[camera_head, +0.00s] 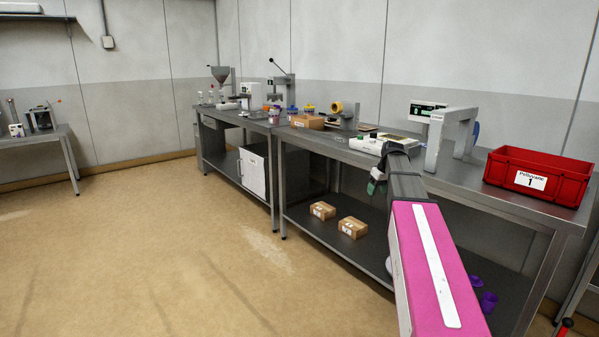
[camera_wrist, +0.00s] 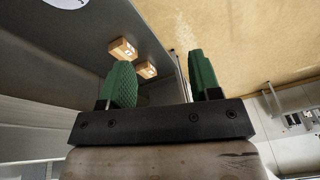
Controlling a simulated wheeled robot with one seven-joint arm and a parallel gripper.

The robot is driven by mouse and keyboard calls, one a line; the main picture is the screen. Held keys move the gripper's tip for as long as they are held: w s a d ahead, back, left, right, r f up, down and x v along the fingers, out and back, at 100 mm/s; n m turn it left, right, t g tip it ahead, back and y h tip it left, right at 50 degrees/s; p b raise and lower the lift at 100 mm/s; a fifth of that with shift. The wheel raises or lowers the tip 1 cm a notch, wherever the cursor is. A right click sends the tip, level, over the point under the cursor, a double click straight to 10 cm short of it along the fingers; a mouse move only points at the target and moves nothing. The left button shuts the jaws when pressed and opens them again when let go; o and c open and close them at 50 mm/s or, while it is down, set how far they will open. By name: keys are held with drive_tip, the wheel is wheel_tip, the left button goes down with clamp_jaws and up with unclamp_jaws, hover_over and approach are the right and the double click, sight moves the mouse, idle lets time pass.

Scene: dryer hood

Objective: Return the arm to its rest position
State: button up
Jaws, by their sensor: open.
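My arm, with a pink and grey link, reaches from the lower right of the head view toward the workbench. My gripper (camera_head: 376,182) is at its far end, in front of the bench's front edge, partly hidden by the arm. In the wrist view my gripper (camera_wrist: 162,82) shows two green ribbed fingers standing wide apart with nothing between them. The jaws are open and empty. The grey workbench (camera_head: 500,205) lies just beyond and beside the arm.
A red crate (camera_head: 540,177) stands at the bench's right end, beside a grey arch-shaped frame (camera_head: 445,135). Two cardboard boxes (camera_head: 352,227) (camera_head: 322,210) lie on the lower shelf, with purple cups (camera_head: 488,301) further right. The floor (camera_head: 150,260) left of the bench is clear.

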drive_tip(key=s+a+f+m, duration=0.1)
drive_tip(key=s+a+f, duration=0.3)
drive_tip(key=s+f, duration=0.5)
drive_tip(key=s+a+f+m+g+h, duration=0.1)
drive_tip(key=s+a+f, duration=0.3)
drive_tip(key=s+f, duration=0.5)
drive_tip(key=s+a+f+m+g+h, duration=0.1)
drive_tip(key=s+a+f, duration=0.3)
drive_tip(key=s+f, duration=0.5)
drive_tip(key=shift+s+a+m, duration=0.15)
drive_tip(key=shift+s+m, duration=0.25)
drive_tip(key=shift+m, duration=0.3)
